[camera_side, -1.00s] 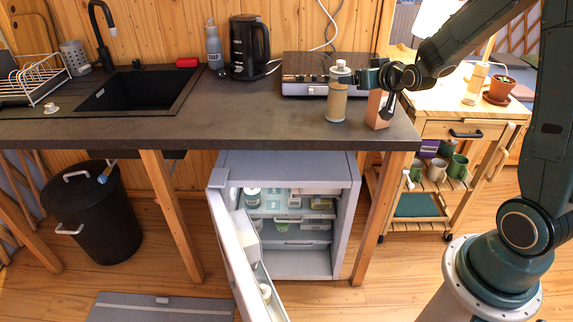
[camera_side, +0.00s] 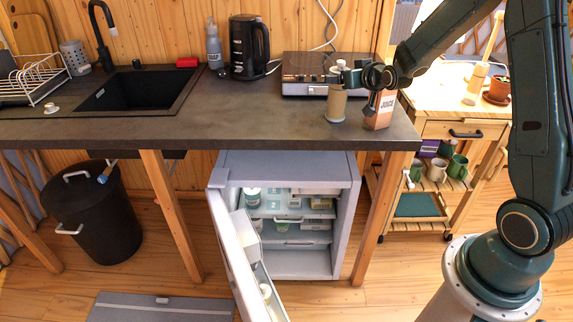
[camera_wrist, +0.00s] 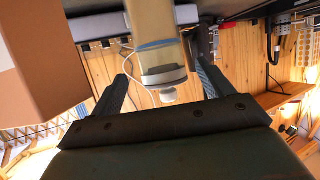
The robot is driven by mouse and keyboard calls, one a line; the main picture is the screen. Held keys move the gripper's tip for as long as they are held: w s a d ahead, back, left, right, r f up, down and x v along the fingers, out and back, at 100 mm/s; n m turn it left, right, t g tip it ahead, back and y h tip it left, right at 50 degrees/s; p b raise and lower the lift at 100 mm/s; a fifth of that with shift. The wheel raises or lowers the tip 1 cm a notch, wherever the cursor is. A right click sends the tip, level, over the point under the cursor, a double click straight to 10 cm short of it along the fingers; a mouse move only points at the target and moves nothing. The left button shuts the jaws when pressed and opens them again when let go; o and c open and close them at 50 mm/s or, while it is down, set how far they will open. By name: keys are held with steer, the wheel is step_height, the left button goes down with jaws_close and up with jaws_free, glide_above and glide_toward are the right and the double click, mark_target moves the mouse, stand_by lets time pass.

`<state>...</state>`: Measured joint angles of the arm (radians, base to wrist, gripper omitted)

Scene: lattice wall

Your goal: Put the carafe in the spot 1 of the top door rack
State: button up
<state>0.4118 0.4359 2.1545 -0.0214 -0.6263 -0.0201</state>
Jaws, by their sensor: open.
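The carafe (camera_side: 336,105), a tan cylinder with a pale knobbed lid, stands upright on the dark counter near its front right. My gripper (camera_side: 346,78) is at its upper part, coming from the right and partly hiding it. In the wrist view the carafe (camera_wrist: 152,25) appears upside down, its lid (camera_wrist: 165,78) between the two spread fingers of my gripper (camera_wrist: 165,88). The fingers are open, and contact cannot be told. The fridge door (camera_side: 226,245) below the counter stands open. Its racks show only edge-on, so spot 1 cannot be made out.
A juice carton (camera_side: 381,111) stands close right of the carafe; it also fills the left of the wrist view (camera_wrist: 35,60). A hob (camera_side: 304,76) lies behind, with a kettle (camera_side: 249,48) further left. The counter's front middle is clear. Items fill the fridge shelves.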

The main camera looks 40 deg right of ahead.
steer(key=shift+x, duration=2.25)
steer(key=shift+w+r, duration=0.1)
steer(key=shift+r, duration=0.05)
jaws_close()
